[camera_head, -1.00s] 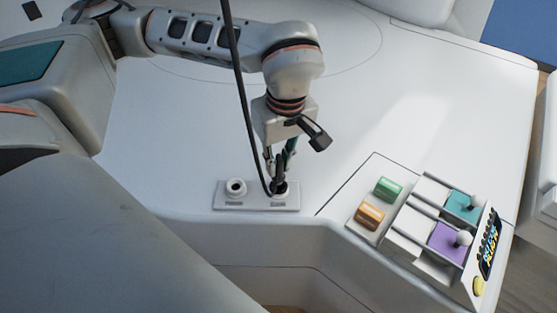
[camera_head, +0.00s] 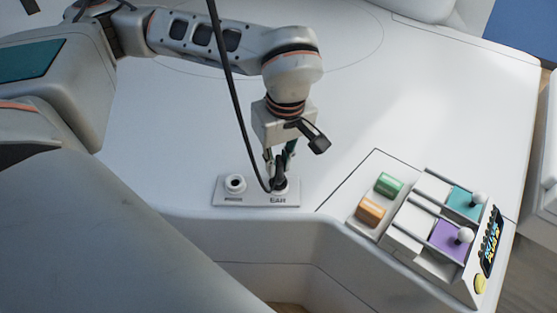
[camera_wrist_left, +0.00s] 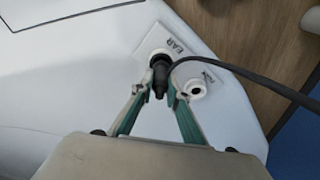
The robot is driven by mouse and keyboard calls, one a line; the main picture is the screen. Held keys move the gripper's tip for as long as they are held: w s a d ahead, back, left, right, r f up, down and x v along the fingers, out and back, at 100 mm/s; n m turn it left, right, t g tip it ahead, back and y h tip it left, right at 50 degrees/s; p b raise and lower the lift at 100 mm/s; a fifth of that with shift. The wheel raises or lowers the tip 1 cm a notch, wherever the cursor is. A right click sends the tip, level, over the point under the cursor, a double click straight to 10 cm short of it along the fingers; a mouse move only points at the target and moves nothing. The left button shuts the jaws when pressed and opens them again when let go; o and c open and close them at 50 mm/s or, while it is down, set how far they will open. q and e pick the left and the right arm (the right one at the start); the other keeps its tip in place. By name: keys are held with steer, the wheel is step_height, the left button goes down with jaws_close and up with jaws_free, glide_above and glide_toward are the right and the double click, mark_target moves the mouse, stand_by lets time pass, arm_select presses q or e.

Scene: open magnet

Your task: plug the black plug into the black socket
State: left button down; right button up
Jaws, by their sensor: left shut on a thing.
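The black plug (camera_wrist_left: 159,72), with its black cable, stands at the right-hand socket (camera_head: 280,188) of a white plate, above the label "EAR". In the left wrist view the plug's front end meets the white ring of this socket (camera_wrist_left: 161,53). I cannot tell how deep it sits, and the plug hides the socket's opening. My left gripper (camera_head: 279,170) points down over this socket. Its green-lined fingers (camera_wrist_left: 158,92) are shut on the plug in the left wrist view. My right gripper is not in view.
A second socket (camera_head: 235,184), open and empty, is on the same plate (camera_head: 257,201). The cable (camera_head: 229,75) runs up past my left arm. Right of the plate is a panel with green (camera_head: 389,184) and orange (camera_head: 371,210) buttons and two sliders. The white surface behind is clear.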

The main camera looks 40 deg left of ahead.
arm_select(q)
steer(key=shift+f, duration=0.6)
steer(key=c, duration=1.9)
jaws_free()
step_height(320, 180, up, 12)
steer(key=d, duration=0.1)
steer(key=shift+s+d, duration=0.3)
steer(key=shift+s, duration=0.1)
